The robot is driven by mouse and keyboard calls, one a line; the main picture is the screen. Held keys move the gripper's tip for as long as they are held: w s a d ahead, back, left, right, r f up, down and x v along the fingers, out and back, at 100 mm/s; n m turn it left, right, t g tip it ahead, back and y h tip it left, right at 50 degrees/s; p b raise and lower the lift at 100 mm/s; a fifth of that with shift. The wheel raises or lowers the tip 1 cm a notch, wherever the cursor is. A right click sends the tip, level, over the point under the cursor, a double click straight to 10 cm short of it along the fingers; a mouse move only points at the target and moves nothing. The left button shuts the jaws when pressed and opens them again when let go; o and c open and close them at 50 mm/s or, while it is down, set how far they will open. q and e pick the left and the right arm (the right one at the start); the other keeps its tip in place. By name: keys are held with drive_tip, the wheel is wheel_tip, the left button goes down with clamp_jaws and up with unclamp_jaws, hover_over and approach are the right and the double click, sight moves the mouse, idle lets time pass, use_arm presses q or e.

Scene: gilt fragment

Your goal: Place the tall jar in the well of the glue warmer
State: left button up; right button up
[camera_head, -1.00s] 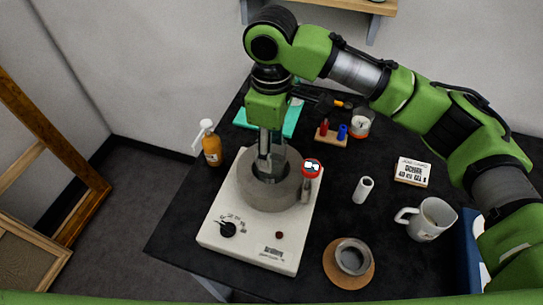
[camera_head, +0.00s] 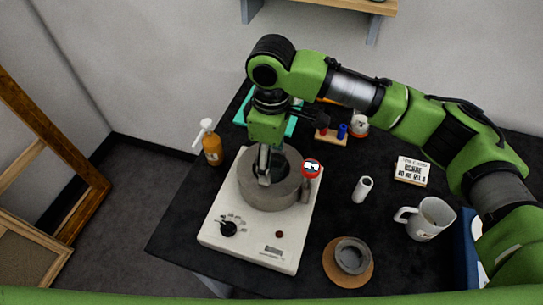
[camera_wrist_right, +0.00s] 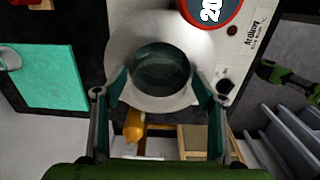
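The glue warmer (camera_head: 240,235) is a white box with a grey round pot (camera_head: 268,196) on top, its well facing up. My right gripper (camera_head: 270,180) hangs over this pot in the head view. In the right wrist view my gripper (camera_wrist_right: 158,92) has its fingers spread apart over the pot's rim (camera_wrist_right: 122,45). Between them, a dark, glassy round shape (camera_wrist_right: 160,70) shows inside the well. It may be the top of the tall jar, but I cannot tell it surely from the bare well. No other tall jar shows clearly. My left gripper is out of view.
A red dial (camera_head: 312,168) stands on a post at the pot's right. An amber pump bottle (camera_head: 211,148) is left of the warmer. A white cylinder (camera_head: 363,189), a mug (camera_head: 428,218) and a round cork mat (camera_head: 333,272) with a small grey pot stand to the right.

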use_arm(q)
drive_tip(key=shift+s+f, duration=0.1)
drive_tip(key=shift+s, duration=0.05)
use_arm(e)
drive_tip(key=shift+r, duration=0.1)
use_arm(q)
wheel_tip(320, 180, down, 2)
drive_tip(key=shift+b, duration=1.1)
use_arm(e)
wheel_tip(320, 180, up, 12)
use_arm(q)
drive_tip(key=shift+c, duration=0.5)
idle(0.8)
